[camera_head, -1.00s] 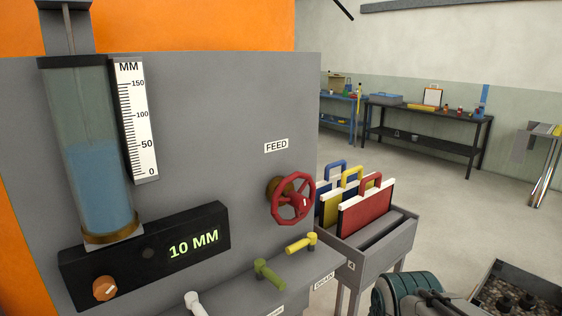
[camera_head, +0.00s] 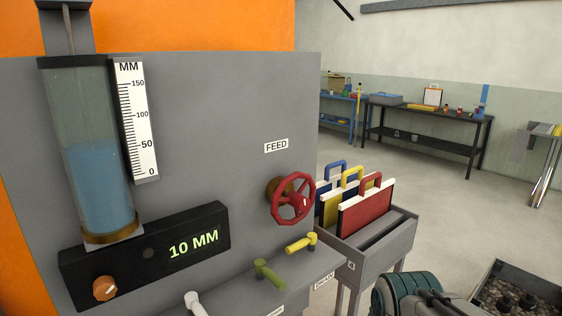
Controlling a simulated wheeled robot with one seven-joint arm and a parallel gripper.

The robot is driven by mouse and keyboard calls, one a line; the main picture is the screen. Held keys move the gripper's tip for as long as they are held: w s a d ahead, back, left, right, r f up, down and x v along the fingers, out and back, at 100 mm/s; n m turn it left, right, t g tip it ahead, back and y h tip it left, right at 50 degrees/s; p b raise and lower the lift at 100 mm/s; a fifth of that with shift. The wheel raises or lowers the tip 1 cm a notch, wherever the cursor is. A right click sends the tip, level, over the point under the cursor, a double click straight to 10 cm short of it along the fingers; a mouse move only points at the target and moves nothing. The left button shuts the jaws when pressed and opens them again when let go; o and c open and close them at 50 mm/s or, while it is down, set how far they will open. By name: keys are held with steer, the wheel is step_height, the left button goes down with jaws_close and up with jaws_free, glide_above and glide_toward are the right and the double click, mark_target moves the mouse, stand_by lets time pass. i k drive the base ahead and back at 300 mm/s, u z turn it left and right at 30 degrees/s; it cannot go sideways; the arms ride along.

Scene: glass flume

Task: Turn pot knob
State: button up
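The pot knob is most likely the small round orange knob (camera_head: 104,288) with a pale pointer mark. It sits at the lower left of a black box (camera_head: 75,268) on the grey panel. The box's green display (camera_head: 193,244) reads 10 MM. Nothing touches the knob. My gripper is not in view, so its state and its distance from the knob do not show.
A clear cylinder (camera_head: 97,185) of blue water stands above the box, beside a scale (camera_head: 137,122). To the right are a red FEED handwheel (camera_head: 293,199) and green, yellow and white lever handles. A rack (camera_head: 375,247) of coloured boards and a teal motor-like body (camera_head: 400,292) stand further right.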

mark_target(104, 288)
steer(key=u, duration=1.55)
